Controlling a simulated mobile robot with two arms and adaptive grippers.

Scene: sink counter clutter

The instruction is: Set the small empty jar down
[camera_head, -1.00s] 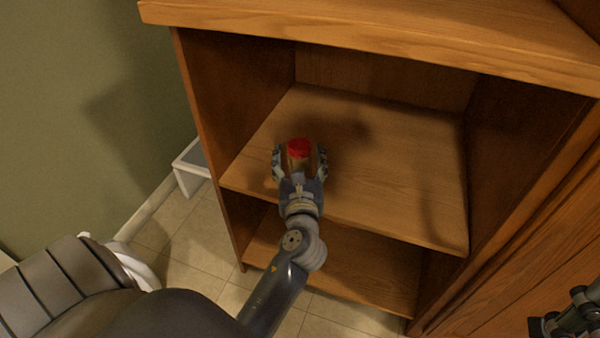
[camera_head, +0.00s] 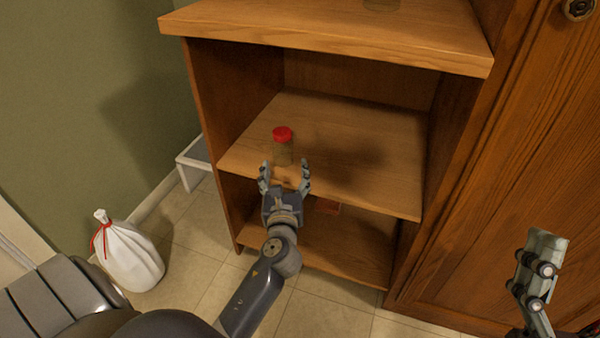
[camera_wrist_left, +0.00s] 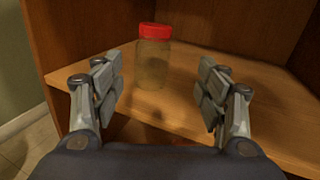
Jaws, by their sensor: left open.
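The small jar (camera_head: 283,152) has clear, empty-looking walls and a red lid. It stands upright on the middle shelf (camera_head: 350,170) of an open wooden cabinet, near the shelf's front left. In the left wrist view the jar (camera_wrist_left: 153,62) stands on the shelf beyond my fingertips. My left gripper (camera_head: 285,175) is open and empty in front of the jar, at the shelf's front edge; its two fingers (camera_wrist_left: 160,90) are spread wide with the jar clear of them. My right gripper (camera_head: 535,265) is at the lower right, away from the shelf; its jaw state is unclear.
The cabinet top (camera_head: 330,30) overhangs the shelf, and a side wall (camera_head: 215,100) stands close on the left. A lower shelf (camera_head: 330,250) lies below. The shelf right of the jar is clear. A white tied bag (camera_head: 128,255) and a small white stool (camera_head: 190,165) stand on the floor at left.

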